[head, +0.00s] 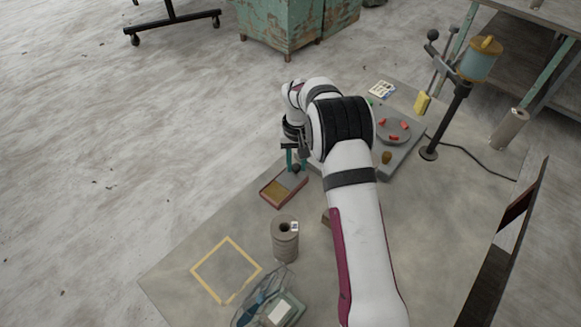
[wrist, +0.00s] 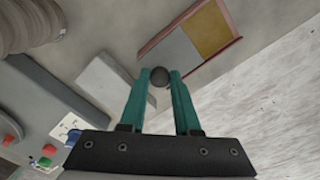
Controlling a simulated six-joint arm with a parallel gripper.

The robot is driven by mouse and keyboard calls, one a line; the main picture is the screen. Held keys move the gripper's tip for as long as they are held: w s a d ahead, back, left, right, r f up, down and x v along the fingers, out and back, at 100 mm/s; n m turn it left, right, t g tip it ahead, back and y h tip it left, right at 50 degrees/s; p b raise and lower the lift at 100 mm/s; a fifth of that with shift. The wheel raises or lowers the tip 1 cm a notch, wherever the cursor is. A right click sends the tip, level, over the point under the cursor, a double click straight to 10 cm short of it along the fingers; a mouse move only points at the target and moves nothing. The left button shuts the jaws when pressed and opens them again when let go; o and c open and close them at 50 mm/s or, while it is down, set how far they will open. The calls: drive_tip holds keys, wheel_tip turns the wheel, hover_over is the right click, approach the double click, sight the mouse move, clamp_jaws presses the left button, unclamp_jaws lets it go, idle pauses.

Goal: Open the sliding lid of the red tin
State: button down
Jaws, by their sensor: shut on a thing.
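The red tin (head: 266,203) lies on the table left of my arm and also shows at the top of the wrist view (wrist: 240,38). Its ochre inside (wrist: 207,30) is uncovered at one end. A grey area (wrist: 172,52) next to it, apparently the sliding lid, fills the part nearer my gripper. My gripper (wrist: 159,78) is shut on a dark round knob (wrist: 158,74) at that end. In the head view, my gripper (head: 293,160) points down over the tin's upper right end. The fingers partly hide that end of the tin.
A pale flat-sided piece (wrist: 108,84) lies left of the fingers. A grey base with a round plate (head: 394,131) holding red pieces stands right of the tin. A grey spool (head: 285,243) and a yellow square outline (head: 208,258) are nearer the front.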

sight(296, 166)
drive_tip(key=c, duration=0.6)
unclamp_jaws()
wheel_tip(296, 166, up, 16)
drive_tip(key=shift+f, duration=0.1)
